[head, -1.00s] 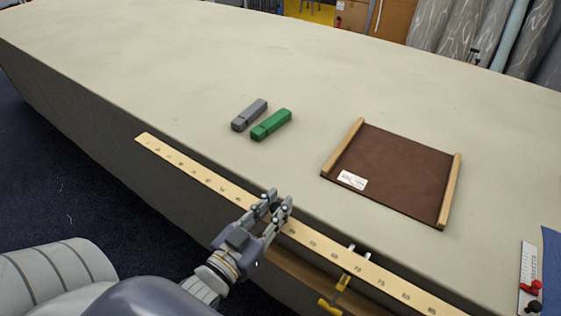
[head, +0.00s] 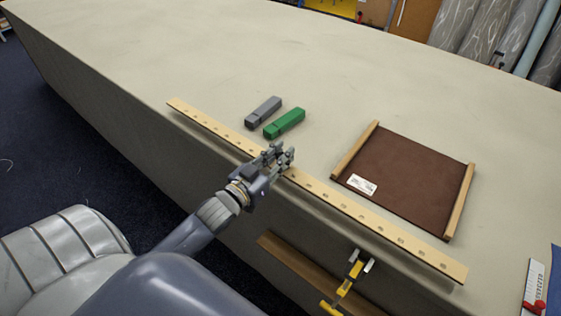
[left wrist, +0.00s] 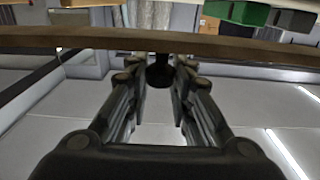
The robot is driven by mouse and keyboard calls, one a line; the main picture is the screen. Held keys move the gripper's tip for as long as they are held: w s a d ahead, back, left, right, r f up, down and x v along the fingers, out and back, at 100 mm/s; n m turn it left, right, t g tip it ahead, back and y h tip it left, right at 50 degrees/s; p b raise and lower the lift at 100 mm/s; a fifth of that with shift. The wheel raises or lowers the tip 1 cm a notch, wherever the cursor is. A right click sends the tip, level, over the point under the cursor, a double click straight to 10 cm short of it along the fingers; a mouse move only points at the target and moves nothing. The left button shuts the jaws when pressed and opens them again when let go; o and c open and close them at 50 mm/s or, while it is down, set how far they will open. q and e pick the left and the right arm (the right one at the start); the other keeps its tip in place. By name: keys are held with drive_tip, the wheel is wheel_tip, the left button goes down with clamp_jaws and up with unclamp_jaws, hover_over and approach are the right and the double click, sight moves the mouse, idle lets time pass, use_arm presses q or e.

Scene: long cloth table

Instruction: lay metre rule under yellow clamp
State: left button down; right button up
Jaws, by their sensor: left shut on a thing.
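The metre rule (head: 400,237) is a long pale wooden strip with dark marks, lying diagonally along the table's front edge in the head view. My left gripper (head: 284,160) is shut on it near its middle. I cannot tell whether the rule touches the cloth. In the left wrist view the rule (left wrist: 90,40) is a brown bar across the top, beyond the fingers. The yellow clamp (head: 345,287), with grey jaws, is at the table's front side, below and apart from the rule in the picture. My right gripper is not in view.
A grey block (head: 263,111) and a green block (head: 285,123) lie just beyond the rule. A brown board with wooden side strips (head: 410,175) lies to their right. A brown ledge (head: 290,260) runs along the table's front beside the clamp. The far tabletop is clear.

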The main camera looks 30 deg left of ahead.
use_arm(q)
drive_tip(key=shift+w+f, duration=0.15)
drive_tip(key=shift+f, duration=1.55)
drive_tip(key=shift+f, duration=0.2)
drive_tip(key=c, duration=1.4)
unclamp_jaws()
drive_tip(key=shift+r, duration=0.15)
drive_tip(key=shift+s, duration=0.45)
drive_tip(key=s, duration=0.3)
drive_tip(key=s+b, duration=0.1)
drive_tip(key=s, duration=0.3)
drive_tip(key=s+a, duration=0.1)
drive_tip(key=s, duration=0.3)
drive_tip(key=shift+s, duration=0.1)
